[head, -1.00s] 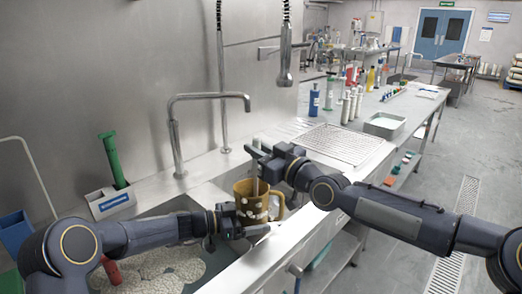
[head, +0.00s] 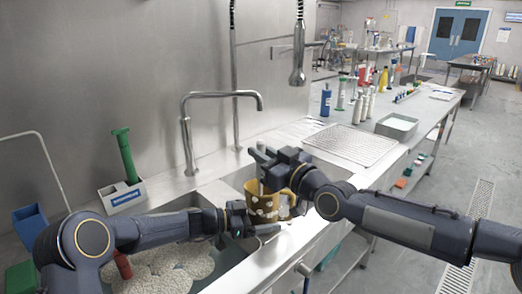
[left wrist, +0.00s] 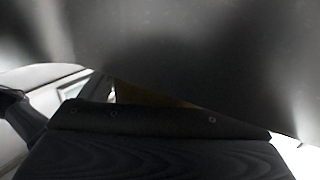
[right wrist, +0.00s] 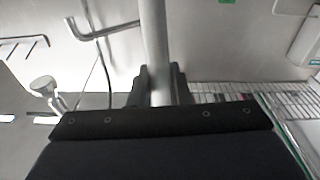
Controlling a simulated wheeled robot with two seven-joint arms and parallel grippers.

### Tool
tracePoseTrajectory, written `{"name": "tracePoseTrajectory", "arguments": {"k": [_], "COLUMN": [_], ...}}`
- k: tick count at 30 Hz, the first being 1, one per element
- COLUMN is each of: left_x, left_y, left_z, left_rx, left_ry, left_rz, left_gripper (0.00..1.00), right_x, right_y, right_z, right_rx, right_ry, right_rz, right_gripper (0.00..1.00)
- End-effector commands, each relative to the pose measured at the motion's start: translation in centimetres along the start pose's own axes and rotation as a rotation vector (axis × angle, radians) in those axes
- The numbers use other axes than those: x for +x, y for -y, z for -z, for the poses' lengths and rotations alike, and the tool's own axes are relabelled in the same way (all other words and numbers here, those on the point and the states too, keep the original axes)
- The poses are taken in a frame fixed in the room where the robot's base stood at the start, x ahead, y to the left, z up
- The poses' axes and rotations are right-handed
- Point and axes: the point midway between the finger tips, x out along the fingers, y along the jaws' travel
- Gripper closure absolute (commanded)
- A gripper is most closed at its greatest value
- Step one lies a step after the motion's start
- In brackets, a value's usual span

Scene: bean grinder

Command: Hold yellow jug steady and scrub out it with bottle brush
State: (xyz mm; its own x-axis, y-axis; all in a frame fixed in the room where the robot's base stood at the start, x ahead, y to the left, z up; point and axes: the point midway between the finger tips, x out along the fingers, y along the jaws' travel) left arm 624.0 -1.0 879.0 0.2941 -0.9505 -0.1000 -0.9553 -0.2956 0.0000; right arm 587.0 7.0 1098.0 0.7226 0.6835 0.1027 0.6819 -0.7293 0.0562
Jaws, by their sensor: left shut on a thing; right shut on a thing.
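The yellow jug (head: 265,207), a brownish-yellow vessel with pale patches, is held upright over the sink's front edge. My left gripper (head: 249,229) is shut on it from the left, low on its side. The left wrist view is mostly dark and shows only a brown sliver of the jug (left wrist: 150,96). My right gripper (head: 266,168) is just above the jug's mouth, shut on the bottle brush. The brush's pale grey shaft (right wrist: 154,40) stands between the fingers in the right wrist view. The brush head is hidden, seemingly inside the jug.
The sink (head: 228,255) below my left arm holds whitish foam or grains. A curved tap (head: 222,95) and a hanging spray head (head: 298,68) stand behind. A holder with a green cylinder (head: 124,155) is at left.

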Motion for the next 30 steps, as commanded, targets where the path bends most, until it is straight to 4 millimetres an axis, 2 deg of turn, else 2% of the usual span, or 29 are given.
{"name": "tracePoseTrajectory", "arguments": {"k": [13,30], "left_x": [0.0,0.0], "left_y": [0.0,0.1], "left_z": [0.0,0.0], "left_rx": [0.0,0.0], "left_ry": [0.0,0.0], "left_rz": [0.0,0.001], "left_gripper": [0.3,0.3], "right_x": [-1.6,-1.2], "right_y": [-0.9,-2.8], "right_z": [-0.1,0.0], "right_rx": [0.002,0.001], "right_ry": [0.005,0.004], "right_rz": [0.0,0.001], "right_gripper": [1.0,1.0]}}
